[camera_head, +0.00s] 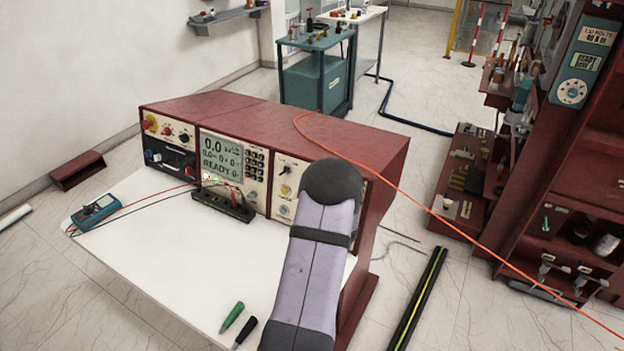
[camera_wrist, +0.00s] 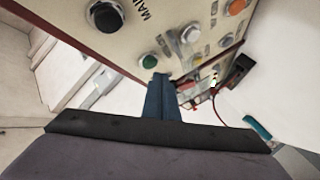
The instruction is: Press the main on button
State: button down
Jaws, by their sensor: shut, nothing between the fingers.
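In the wrist view a cream control panel (camera_wrist: 170,15) fills the top, partly lettered "MAIN". A round green button (camera_wrist: 148,61) sits on it below a black knob (camera_wrist: 105,16); it looks like the main on button, but I cannot read a label for it. My gripper (camera_wrist: 160,77) is shut and empty, its blue fingertips just below and right of the green button. I cannot tell whether they touch the panel. In the head view the panel belongs to a dark red console (camera_head: 370,145); my arm hides the gripper and the console's right front.
A black terminal block (camera_head: 222,203), a teal meter (camera_head: 96,210) with leads, and green and black pens (camera_head: 232,317) lie on the white tabletop (camera_head: 150,270). An orange cable (camera_head: 400,190) crosses the console's top. Other panel buttons and a pale knob (camera_wrist: 190,33) are close by.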

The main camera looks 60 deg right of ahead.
jog(key=shift+a, duration=0.1)
jog(key=a, duration=0.2)
jog(key=a+r, duration=0.1)
jog(key=a, duration=0.1)
jog(key=shift+a+r, duration=0.1)
jog(key=shift+a, duration=0.2)
dwell(0.4)
dwell(1.0)
